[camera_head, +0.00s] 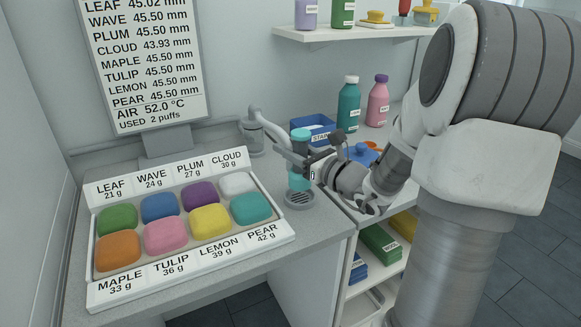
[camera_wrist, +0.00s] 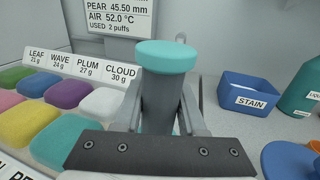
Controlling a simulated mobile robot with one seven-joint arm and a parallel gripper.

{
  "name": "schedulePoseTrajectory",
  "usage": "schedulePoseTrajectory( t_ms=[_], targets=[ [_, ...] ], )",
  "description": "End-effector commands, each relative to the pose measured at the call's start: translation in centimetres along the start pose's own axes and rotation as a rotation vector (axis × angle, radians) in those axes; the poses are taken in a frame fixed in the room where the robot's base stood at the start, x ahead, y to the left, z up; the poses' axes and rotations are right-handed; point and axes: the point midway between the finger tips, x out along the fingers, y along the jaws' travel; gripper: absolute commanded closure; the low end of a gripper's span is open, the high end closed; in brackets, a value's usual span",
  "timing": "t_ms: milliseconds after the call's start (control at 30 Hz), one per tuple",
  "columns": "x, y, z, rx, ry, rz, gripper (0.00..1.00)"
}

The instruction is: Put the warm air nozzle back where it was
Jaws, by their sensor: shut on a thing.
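The warm air nozzle (camera_head: 301,135) is an upright cylinder with a teal top and a teal lower part. My gripper (camera_head: 299,162) is shut around its middle. In the wrist view the teal cap of the nozzle (camera_wrist: 167,55) stands above my fingers (camera_wrist: 160,115), and its grey body is between them. The nozzle is over a round grey grated base (camera_head: 299,200) at the counter's front right corner. I cannot tell whether its lower end touches the base. A grey pipe (camera_head: 268,122) curves behind the nozzle, beside a grey canister (camera_head: 252,138).
A labelled tray (camera_head: 190,258) with several coloured blocks stands on the left, below a readout panel (camera_head: 145,65). A blue STAIN bin (camera_head: 322,128) and a teal bottle (camera_head: 348,103) stand behind and to the right. A wall shelf (camera_head: 340,33) is above.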

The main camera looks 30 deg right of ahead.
Motion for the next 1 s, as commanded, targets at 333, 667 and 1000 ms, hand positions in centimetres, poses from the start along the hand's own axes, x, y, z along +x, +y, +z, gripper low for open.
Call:
schedulePoseTrajectory(
  t_ms=[333,667,1000],
  targets=[
    [0.0,0.0,-4.0,0.002,-0.001,-0.002,1.00],
    [0.0,0.0,-4.3,0.000,-0.001,-0.001,1.00],
    [0.0,0.0,-4.2,0.001,0.000,-0.001,0.30]
  ],
)
